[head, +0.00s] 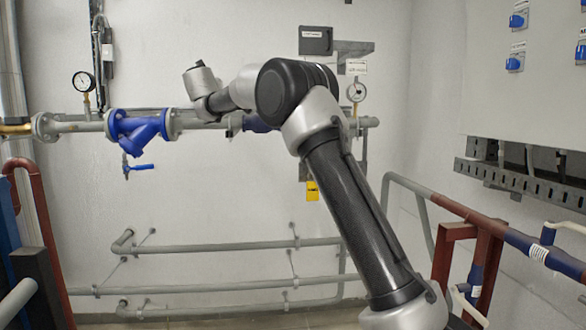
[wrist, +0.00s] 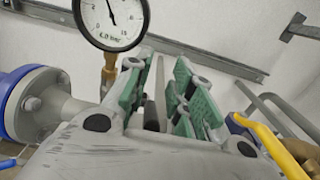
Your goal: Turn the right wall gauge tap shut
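The right wall gauge (head: 356,91) is a round white dial on the wall pipe, just right of my arm in the head view. A large dial (wrist: 112,16) marked in bar, apparently the same gauge, tops the wrist view, with a brass fitting (wrist: 109,76) below it. My gripper (wrist: 165,75) has green-padded fingers spread apart, just right of the brass fitting. A thin grey bar with a dark end (wrist: 151,112) shows in the gap between the fingers; I cannot tell if it is the tap's handle or if anything touches it.
The left gauge (head: 83,82) stands near a blue strainer (head: 138,128) with a blue lever. A blue flange (wrist: 14,100) lies left of my gripper, a yellow lever (wrist: 268,142) right of it. Grey low pipes (head: 215,247) run along the wall.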

